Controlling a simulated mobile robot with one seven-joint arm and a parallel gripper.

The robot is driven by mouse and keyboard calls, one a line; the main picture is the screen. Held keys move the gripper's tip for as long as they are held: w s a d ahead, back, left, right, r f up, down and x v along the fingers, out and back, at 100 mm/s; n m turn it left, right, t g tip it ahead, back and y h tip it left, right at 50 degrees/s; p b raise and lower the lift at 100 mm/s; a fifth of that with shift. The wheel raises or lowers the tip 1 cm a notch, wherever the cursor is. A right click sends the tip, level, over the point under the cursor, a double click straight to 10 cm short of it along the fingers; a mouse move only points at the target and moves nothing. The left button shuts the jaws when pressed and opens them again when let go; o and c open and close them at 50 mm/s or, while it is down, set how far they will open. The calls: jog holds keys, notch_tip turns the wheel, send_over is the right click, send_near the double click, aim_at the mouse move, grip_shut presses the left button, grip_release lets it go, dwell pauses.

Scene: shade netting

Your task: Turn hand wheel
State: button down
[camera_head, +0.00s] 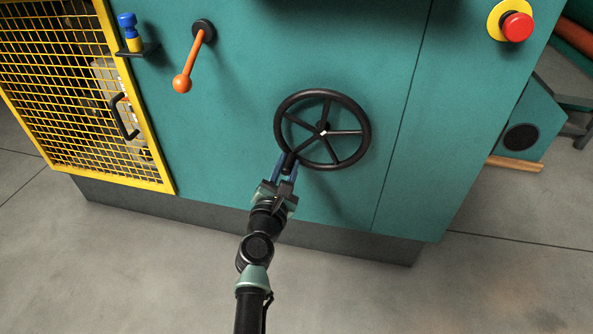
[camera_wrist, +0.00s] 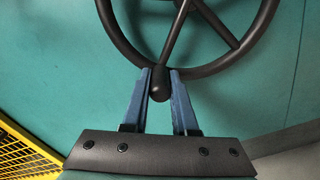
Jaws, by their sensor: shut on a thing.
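The black hand wheel (camera_head: 366,118) is mounted on the teal machine front, with several spokes and a small handle knob at its lower left rim. My gripper (camera_head: 284,164) reaches up from below to that knob. In the wrist view, the two blue fingers of my gripper (camera_wrist: 161,78) are on either side of the dark knob (camera_wrist: 158,84), shut on it. The wheel's lower rim (camera_wrist: 222,62) shows just above the fingertips in that view. The top of the wheel is cut off in the wrist view.
A yellow mesh guard (camera_head: 60,90) with a black handle is at left. An orange-knobbed lever (camera_head: 188,65) and a blue-topped fitting (camera_head: 128,28) are above left of the wheel. A red emergency button (camera_head: 516,26) is at upper right. Grey floor lies open in front.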

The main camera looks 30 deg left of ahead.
aim_at(284, 146)
jog(key=shift+s+a+r+m, duration=0.1)
jog(key=shift+a+r+m, duration=0.35)
jog(key=shift+r+m, duration=0.3)
jog(key=shift+s+a+r+m, duration=0.1)
jog(key=shift+a+r+m, duration=0.35)
jog(key=shift+m, duration=0.5)
jog(key=c, duration=0.7)
grip_release()
jog(key=shift+d, duration=0.1)
jog(key=shift+s, duration=0.1)
jog(key=p+v, duration=0.4)
jog(key=v, duration=0.8)
jog(key=shift+s, duration=0.35)
jog(key=shift+d, duration=0.15)
